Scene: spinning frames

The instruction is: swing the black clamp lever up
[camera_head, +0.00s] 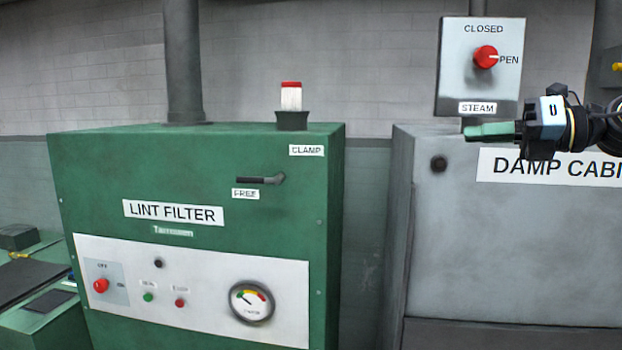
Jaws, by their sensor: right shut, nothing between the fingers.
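The black clamp lever (260,180) is on the front of the green lint filter cabinet (190,165), near its upper right. It lies about level, with its grip pointing left beside the FREE label (245,193). The CLAMP label (306,150) is above and right of its pivot. My right gripper (470,132) is shut and empty, pointing left in front of the grey damp cabinet, below the steam panel. It is well to the right of the lever and apart from it. My left gripper is not in view.
A red-capped lamp (291,105) stands on the green cabinet. The white panel below holds a red knob (101,286), small buttons and a gauge (251,302). The steam panel with a red knob (486,57) is at upper right. A gap separates the green cabinet from the grey damp cabinet (500,250).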

